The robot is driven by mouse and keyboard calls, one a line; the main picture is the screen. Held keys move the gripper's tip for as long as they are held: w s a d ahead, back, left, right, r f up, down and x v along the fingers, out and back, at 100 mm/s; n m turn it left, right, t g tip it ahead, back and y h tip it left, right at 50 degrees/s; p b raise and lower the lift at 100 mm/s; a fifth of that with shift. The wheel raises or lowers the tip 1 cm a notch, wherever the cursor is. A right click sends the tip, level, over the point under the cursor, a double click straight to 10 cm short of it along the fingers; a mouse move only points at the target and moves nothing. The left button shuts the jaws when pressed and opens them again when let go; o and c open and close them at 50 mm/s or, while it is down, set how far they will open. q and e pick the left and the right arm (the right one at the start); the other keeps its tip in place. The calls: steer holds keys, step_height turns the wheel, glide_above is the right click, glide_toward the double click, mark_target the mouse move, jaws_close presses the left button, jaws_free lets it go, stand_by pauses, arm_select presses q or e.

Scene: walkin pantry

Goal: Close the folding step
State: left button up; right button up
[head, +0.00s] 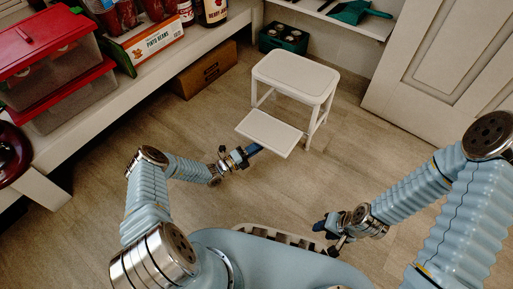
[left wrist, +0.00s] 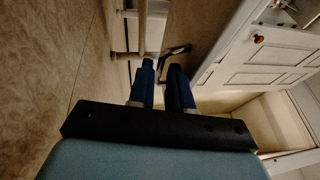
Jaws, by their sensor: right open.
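The folding step (head: 296,76) is a white step stool standing unfolded on the floor, with its lower tread (head: 268,131) out towards me. My left gripper (head: 253,149) is low, close in front of the lower tread's near edge; I cannot tell whether it touches. In the left wrist view its two blue fingers (left wrist: 162,66) are a little apart with nothing clearly between them. White parts of the step (left wrist: 125,25) show just beyond the fingertips. My right gripper (head: 322,224) is open and empty, near my base and well away from the step.
A shelf on the left holds red-lidded bins (head: 48,50) and a pinto beans box (head: 152,40). A cardboard box (head: 205,70) sits beneath it. A dark green crate (head: 283,38) stands behind the step, and a white door (head: 445,65) is at the right. The floor around is clear.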

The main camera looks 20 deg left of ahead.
arm_select(q)
jaws_close()
stand_by(1.5)
